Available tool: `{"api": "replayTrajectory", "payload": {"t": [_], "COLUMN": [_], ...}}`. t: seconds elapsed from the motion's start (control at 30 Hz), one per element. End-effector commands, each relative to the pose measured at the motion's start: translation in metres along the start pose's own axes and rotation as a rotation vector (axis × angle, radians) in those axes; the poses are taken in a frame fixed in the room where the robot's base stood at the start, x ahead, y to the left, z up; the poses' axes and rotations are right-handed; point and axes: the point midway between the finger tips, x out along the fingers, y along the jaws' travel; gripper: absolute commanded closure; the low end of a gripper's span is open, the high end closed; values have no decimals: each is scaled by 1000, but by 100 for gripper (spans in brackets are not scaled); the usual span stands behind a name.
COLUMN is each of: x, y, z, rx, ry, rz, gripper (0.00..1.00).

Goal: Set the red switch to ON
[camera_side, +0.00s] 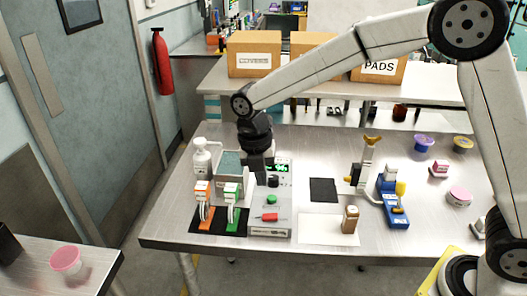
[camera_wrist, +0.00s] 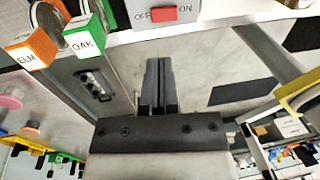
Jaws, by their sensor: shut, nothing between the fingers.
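The red switch (camera_side: 269,217) is on the front part of a grey device (camera_side: 258,232). In the wrist view the red switch (camera_wrist: 163,14) sits at the top edge, between the OFF lettering on its left and the ON lettering on its right. It seems to cover the end of OFF. My gripper (camera_side: 258,176) is shut and empty, pointing down near the back of the device, behind the switch and apart from it. In the wrist view my gripper (camera_wrist: 156,62) shows with its fingers together, below the red switch.
A green button (camera_side: 271,199) and a black knob (camera_side: 273,182) rise from the device, near a lit green display. Orange ELM (camera_side: 203,190) and green OAK (camera_side: 232,192) blocks stand at its left. A black pad (camera_side: 323,190) and wooden stamp (camera_side: 350,219) lie at its right.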

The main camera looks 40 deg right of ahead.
Motion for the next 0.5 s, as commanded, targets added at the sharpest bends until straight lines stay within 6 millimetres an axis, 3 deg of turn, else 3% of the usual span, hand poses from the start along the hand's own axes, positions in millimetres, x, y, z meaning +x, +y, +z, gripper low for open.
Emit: {"api": "replayTrajectory", "payload": {"t": [0.2, 0.5], "x": [-29, -41], "y": [2, 2], "z": [0, 0], "rx": [0, 0], "ry": [0, 0], "rz": [1, 0], "gripper": [100, 100]}}
